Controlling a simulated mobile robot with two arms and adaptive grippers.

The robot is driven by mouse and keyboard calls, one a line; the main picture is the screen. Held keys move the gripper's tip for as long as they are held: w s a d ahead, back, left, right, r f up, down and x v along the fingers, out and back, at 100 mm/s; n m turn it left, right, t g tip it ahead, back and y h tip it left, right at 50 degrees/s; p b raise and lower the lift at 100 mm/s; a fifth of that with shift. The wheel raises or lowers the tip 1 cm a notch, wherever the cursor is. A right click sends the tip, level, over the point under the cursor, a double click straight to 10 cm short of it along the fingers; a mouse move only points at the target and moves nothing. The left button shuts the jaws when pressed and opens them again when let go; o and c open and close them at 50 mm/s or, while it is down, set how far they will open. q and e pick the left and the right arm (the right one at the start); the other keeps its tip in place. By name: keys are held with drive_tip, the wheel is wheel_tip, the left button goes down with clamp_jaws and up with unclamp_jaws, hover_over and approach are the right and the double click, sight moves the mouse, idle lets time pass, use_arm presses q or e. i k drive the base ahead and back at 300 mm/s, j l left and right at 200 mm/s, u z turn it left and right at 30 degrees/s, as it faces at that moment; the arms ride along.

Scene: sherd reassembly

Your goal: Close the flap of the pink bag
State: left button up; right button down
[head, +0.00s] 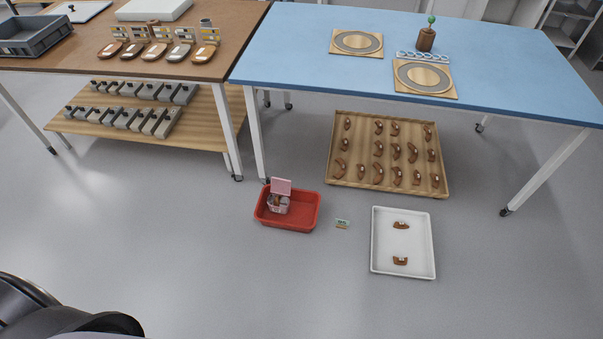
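The pink bag (278,203) stands in a red tray (307,217) on the floor, in front of the gap between the two tables. Its pink flap (281,186) stands up, so the bag is open at the top. Something brown shows at the bag's mouth, too small to make out. No gripper shows in the head view. A dark rounded part of my own body fills the lower left corner, far from the bag.
A white tray (383,257) with two brown sherds lies right of the red tray. A small green-and-white card (342,222) lies between them. A wooden tray (336,185) of several sherds lies under the blue table (300,50). The front floor is clear.

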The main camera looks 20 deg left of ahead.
sight(280, 186)
drive_tip(key=i+j+z, duration=0.25)
drive_tip(key=j, duration=0.15)
drive_tip(key=j+z, duration=0.3)
drive_tip(key=j, duration=0.15)
drive_tip(key=i+j+z, duration=0.1)
drive_tip(key=j+z, duration=0.15)
drive_tip(key=j, duration=0.2)
drive_tip(key=i+j, duration=0.1)
drive_tip(key=j, duration=1)
drive_tip(key=j+z, duration=0.15)
drive_tip(key=j, duration=0.95)
drive_tip(key=i, duration=0.05)
